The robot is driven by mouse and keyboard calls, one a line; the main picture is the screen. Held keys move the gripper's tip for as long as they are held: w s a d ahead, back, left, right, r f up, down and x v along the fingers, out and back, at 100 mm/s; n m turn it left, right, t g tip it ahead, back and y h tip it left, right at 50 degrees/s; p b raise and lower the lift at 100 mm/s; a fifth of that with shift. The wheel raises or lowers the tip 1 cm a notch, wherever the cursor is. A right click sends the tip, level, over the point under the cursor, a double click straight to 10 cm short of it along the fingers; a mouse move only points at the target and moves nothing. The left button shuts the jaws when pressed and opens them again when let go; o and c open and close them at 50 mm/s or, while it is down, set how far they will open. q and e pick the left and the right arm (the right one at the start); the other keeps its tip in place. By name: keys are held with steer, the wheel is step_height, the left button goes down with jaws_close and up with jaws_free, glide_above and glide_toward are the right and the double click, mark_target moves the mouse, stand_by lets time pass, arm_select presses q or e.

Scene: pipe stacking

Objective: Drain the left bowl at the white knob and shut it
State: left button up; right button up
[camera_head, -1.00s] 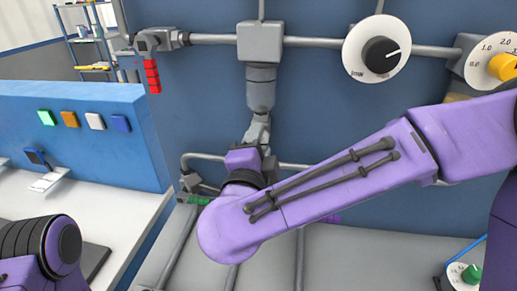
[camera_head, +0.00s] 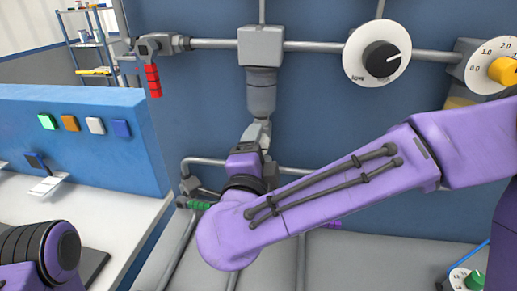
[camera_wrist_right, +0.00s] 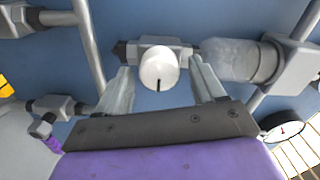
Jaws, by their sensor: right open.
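The left bowl (camera_head: 262,97) is a grey, cloudy cylinder hanging under a square grey pipe block (camera_head: 261,45). My right gripper (camera_wrist_right: 163,88) is open, with one finger on each side of the knob; a gap shows on both sides, and contact cannot be made out. In the head view the right gripper (camera_head: 260,133) is just below the bowl and hides the knob. My left gripper is out of view; only part of its arm shows.
A red-handled valve (camera_head: 153,78) hangs at the upper left. A white dial with a black knob (camera_head: 381,57) and a yellow-knobbed dial (camera_head: 503,70) are at the right. Pipes run around the bowl. A green handle (camera_head: 199,204) sits low on the left.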

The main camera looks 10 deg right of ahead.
steer(key=b+v, duration=0.2)
steer(key=v, duration=0.8)
steer(key=shift+s, duration=0.2)
steer(key=shift+a, duration=0.1)
